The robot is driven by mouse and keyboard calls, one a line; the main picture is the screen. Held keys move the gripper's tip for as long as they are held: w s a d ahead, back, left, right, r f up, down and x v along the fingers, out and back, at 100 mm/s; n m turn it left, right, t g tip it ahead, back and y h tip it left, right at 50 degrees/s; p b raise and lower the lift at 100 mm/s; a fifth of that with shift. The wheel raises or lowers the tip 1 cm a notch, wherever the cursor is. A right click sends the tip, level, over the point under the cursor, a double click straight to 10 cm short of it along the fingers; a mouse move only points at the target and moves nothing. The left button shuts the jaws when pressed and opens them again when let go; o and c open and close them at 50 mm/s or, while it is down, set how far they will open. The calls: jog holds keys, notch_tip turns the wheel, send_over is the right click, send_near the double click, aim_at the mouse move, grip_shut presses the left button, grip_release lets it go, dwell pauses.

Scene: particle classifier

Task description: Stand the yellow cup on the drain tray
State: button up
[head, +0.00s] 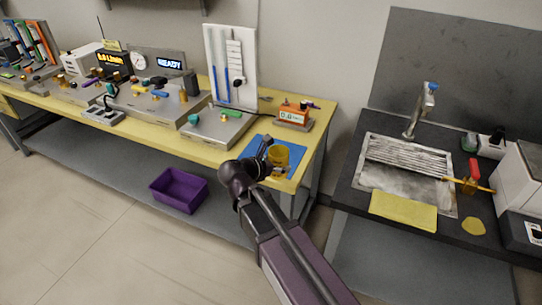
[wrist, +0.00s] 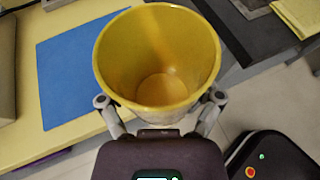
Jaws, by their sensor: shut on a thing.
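The yellow cup (head: 279,155) is upright over the right end of the yellow bench, at the blue mat. In the wrist view the cup (wrist: 157,60) shows its open mouth and empty inside. My gripper (head: 266,160) is shut on the cup, with one finger on each side of it in the wrist view (wrist: 160,101). I cannot tell whether the cup's base touches the mat. A ribbed metal surface, which looks like the drain tray (head: 408,154), lies at the back of the sink on the dark counter, and nothing stands on it.
The blue mat (head: 292,153) lies on the yellow bench (head: 317,130). A gap separates the bench from the dark counter (head: 352,190). A tap (head: 412,122) rises behind the sink. A yellow cloth (head: 403,211) lies at its front. A red-and-orange tool (head: 473,178) is at its right.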

jog(key=w+a, duration=0.1)
jog(key=w, duration=0.3)
jog(key=w+a+f+b, duration=0.1)
jog(key=w, duration=0.9)
jog(key=shift+w+a+f, duration=0.2)
jog(key=shift+w+a, duration=0.05)
jog(key=shift+a, duration=0.15)
jog(key=shift+w, duration=0.1)
jog(key=shift+w+a, duration=0.1)
jog(key=shift+w, duration=0.2)
jog(key=shift+w+f+b, duration=0.25)
jog(key=shift+f+b, duration=0.75)
jog(key=shift+b, duration=0.25)
jog(key=shift+f+b, duration=0.8)
jog(key=shift+f, duration=0.05)
jog(key=shift+f, duration=0.2)
jog(key=o, duration=1)
jog(key=shift+r, duration=0.1)
jog(key=shift+o, duration=0.2)
